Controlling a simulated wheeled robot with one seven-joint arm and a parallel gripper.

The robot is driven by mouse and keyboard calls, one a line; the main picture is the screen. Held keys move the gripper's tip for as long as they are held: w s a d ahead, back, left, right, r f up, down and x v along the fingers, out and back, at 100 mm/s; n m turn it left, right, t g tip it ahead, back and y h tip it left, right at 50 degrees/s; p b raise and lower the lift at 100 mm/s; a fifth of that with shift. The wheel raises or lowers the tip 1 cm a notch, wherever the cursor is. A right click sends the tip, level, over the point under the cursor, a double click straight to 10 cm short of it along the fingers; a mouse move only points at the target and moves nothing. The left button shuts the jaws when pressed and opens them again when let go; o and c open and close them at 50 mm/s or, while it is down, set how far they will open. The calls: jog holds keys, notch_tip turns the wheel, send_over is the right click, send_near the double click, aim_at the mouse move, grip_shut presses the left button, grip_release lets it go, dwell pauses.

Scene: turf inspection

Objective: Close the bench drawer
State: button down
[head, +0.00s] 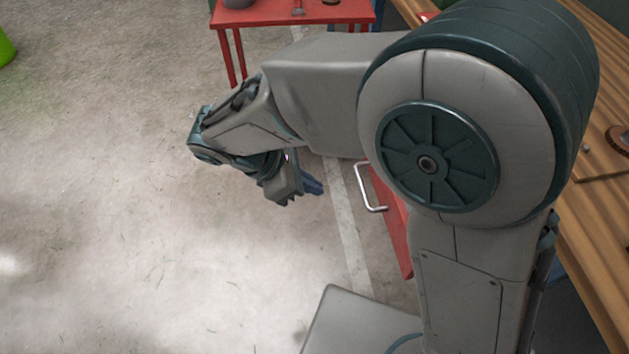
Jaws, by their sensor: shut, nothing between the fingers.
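The red bench drawer (402,248) juts out from under the wooden bench (597,240) on the right. Its pale metal handle (365,188) shows on the drawer front. My arm hides much of the drawer, so how far it stands open is hard to judge. My gripper (311,187) is shut and empty, to the left of the handle and apart from it in the picture.
A red table (290,14) stands at the back with a dark pot (239,3) on it. A green object (5,48) is at the far left edge. The concrete floor (120,200) to the left is clear. A round brown item (618,138) lies on the bench.

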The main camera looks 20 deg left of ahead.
jog(key=w+d+f+b, duration=0.1)
jog(key=w+d+f, duration=0.3)
jog(key=d+f, duration=0.2)
jog(key=shift+w+d, duration=0.15)
jog(key=shift+d, duration=0.4)
